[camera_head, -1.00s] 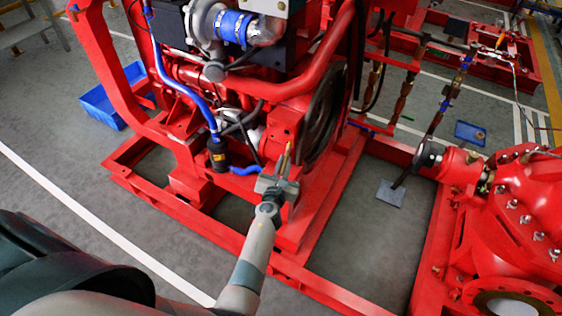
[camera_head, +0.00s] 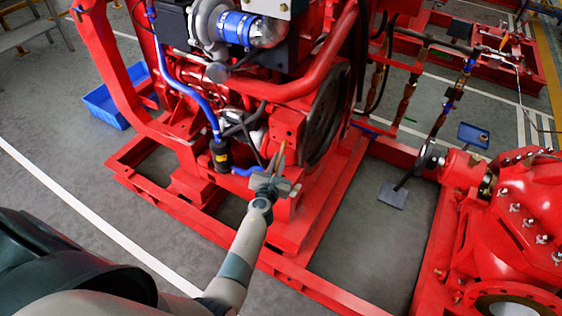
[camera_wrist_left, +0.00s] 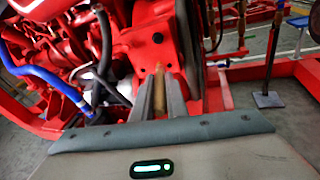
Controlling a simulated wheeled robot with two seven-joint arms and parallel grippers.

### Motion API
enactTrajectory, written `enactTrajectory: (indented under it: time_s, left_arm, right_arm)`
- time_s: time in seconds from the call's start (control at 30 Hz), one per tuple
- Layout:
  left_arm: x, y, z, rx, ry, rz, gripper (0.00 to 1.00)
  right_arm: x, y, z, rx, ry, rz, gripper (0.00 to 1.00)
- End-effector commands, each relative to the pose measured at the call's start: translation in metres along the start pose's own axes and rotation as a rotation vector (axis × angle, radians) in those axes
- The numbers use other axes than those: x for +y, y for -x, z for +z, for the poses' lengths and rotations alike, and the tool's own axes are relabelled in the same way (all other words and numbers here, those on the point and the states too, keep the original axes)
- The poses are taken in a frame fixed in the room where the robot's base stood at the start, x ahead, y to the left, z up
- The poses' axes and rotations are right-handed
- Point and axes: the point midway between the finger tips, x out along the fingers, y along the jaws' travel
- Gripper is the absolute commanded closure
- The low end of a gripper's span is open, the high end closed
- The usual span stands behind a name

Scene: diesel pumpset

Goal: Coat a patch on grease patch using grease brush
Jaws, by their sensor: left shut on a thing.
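My left gripper (camera_head: 276,166) is at the lower front of the red engine, beside its red block. In the left wrist view its fingers (camera_wrist_left: 162,97) are shut on the grease brush (camera_wrist_left: 160,88), a slim tan-brown piece pointing away from me toward the red block. In the head view only a bit of the brush (camera_head: 282,147) shows above the fingers. I cannot tell whether the brush touches the block. The grease patch cannot be told apart from the red surfaces. My right gripper is not in view.
A black cylinder with blue hoses (camera_head: 220,155) is close left of my gripper. The red base frame (camera_head: 290,268) runs below. A red pump (camera_head: 510,220) stands at right. A blue bin (camera_head: 105,105) is on the floor at left. Grey floor is clear inside the frame (camera_head: 370,240).

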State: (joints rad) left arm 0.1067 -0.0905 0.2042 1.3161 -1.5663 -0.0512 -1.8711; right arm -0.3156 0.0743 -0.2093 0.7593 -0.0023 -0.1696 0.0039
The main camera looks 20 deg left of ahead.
Motion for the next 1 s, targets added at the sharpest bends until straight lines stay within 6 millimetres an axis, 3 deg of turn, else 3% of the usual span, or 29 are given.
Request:
enactTrajectory:
  time_s: [0.03, 0.47, 1.0]
  left_arm:
    - [-0.001, -0.002, -0.01, 0.0, 0.0, 0.0, 1.0]
    - [0.002, -0.003, -0.01, 0.0, 0.0, 0.0, 1.0]
    - [0.032, -0.014, -0.014, 0.0, 0.0, 0.0, 1.0]
  right_arm:
    - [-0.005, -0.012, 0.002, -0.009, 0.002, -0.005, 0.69]
    - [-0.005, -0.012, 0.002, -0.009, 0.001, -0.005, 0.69]
    - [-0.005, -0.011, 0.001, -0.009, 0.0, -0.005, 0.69]
